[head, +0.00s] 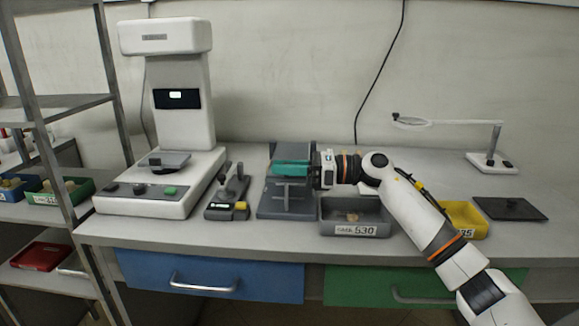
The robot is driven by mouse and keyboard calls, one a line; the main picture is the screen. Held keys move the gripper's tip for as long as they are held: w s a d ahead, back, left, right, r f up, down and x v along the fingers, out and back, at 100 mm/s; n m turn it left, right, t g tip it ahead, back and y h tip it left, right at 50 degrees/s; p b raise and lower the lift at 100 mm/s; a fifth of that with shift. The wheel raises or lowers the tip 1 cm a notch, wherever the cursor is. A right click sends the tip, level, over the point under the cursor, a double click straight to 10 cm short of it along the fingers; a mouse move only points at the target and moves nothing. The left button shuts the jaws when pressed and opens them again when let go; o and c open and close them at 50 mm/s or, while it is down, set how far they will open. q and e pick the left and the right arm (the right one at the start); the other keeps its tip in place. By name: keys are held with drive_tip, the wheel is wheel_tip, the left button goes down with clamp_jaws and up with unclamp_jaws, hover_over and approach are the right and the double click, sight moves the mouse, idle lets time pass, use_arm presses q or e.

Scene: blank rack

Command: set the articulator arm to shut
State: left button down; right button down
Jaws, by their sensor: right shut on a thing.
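The articulator (287,205) stands on the bench near the middle, a blue-grey base with a dark raised plate at its back. A teal part that I take for its arm (290,168) lies across its upper half. My right gripper (311,170) reaches in from the right at this part and is shut on it; the fingertips are small and partly hidden. The exact angle of the arm is hard to tell. My left gripper is not in view.
A grey bin (355,229) with a small tan piece sits under my right forearm. A yellow bin (465,217), dark plate (510,209) and lamp (490,162) stand right. A small dark device (227,195) and large white machine (180,90) stand left.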

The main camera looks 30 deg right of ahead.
drive_tip(key=shift+f, duration=0.25)
drive_tip(key=c, duration=1.3)
unclamp_jaws()
drive_tip(key=shift+r, duration=0.1)
drive_tip(key=v, duration=1.2)
